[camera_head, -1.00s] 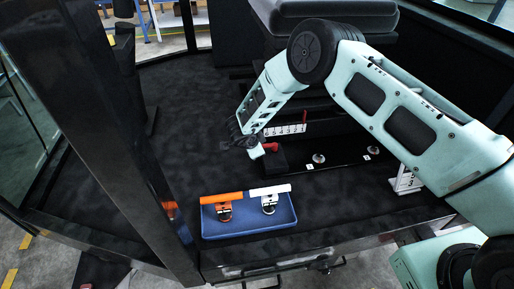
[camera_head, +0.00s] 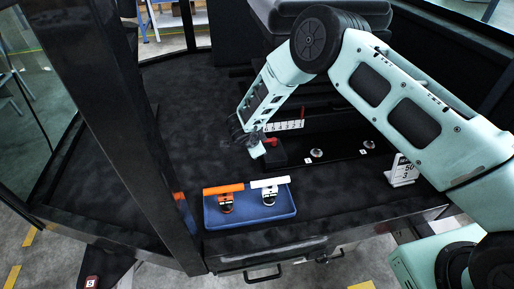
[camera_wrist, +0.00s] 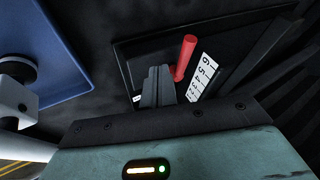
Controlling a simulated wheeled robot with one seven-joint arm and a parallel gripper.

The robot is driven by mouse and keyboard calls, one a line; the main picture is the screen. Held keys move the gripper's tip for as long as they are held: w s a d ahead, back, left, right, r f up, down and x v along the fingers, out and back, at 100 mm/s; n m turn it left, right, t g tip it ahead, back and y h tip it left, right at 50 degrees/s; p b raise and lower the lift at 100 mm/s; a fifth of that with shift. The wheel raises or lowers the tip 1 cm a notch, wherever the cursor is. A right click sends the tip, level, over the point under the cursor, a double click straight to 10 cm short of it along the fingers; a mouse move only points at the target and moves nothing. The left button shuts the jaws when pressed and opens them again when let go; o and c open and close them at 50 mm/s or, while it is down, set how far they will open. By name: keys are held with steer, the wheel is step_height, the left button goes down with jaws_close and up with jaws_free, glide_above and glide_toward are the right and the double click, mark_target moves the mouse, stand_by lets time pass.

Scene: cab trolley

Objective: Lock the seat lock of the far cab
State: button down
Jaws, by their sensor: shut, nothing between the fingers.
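A red lever (camera_head: 271,142) sticks out of a black block at the foot of the cab seat, beside a white numbered scale (camera_head: 284,126). In the wrist view the red lever (camera_wrist: 185,58) stands just right of my fingers, and the scale (camera_wrist: 203,75) lies to its right. My gripper (camera_head: 257,152) is close beside the lever, at its left in the head view. Its fingers (camera_wrist: 158,82) are shut with nothing between them. They overlap the lever's lower end in the wrist view, and I cannot tell whether they touch it.
A blue tray (camera_head: 235,221) with an orange-handled tool (camera_head: 226,200) and a white-handled tool (camera_head: 269,192) lies in front. A black cab post (camera_head: 105,120) stands at left. The seat (camera_head: 320,12) is behind my arm. Two round metal knobs (camera_head: 317,153) sit right of the lever. Dark floor left of my gripper is clear.

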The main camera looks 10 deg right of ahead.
steer(key=b+v, duration=0.1)
steer(key=v, duration=0.7)
steer(key=shift+r, duration=0.2)
steer(key=shift+a, duration=0.1)
steer(key=s+a+r+n+t+y, duration=0.2)
steer(key=a+r+n+y, duration=0.35)
steer(key=a+r, duration=0.4)
steer(key=s+a+r+n+g+y, duration=0.35)
steer(key=s+r+n, duration=0.45)
steer(key=s+r, duration=0.3)
steer(key=s+d+n+g+h, duration=0.2)
steer(key=s+d+n, duration=0.3)
steer(key=s+d, duration=0.3)
steer(key=s+d+r+n+g+h, duration=0.1)
steer(key=s+d+n, duration=0.4)
steer(key=s, duration=1.2)
steer(key=d+g+h, duration=0.1)
steer(key=d, duration=0.2)
steer(key=shift+d+r+h, duration=0.25)
steer(key=shift+d+h, duration=0.05)
steer(key=shift+d, duration=0.1)
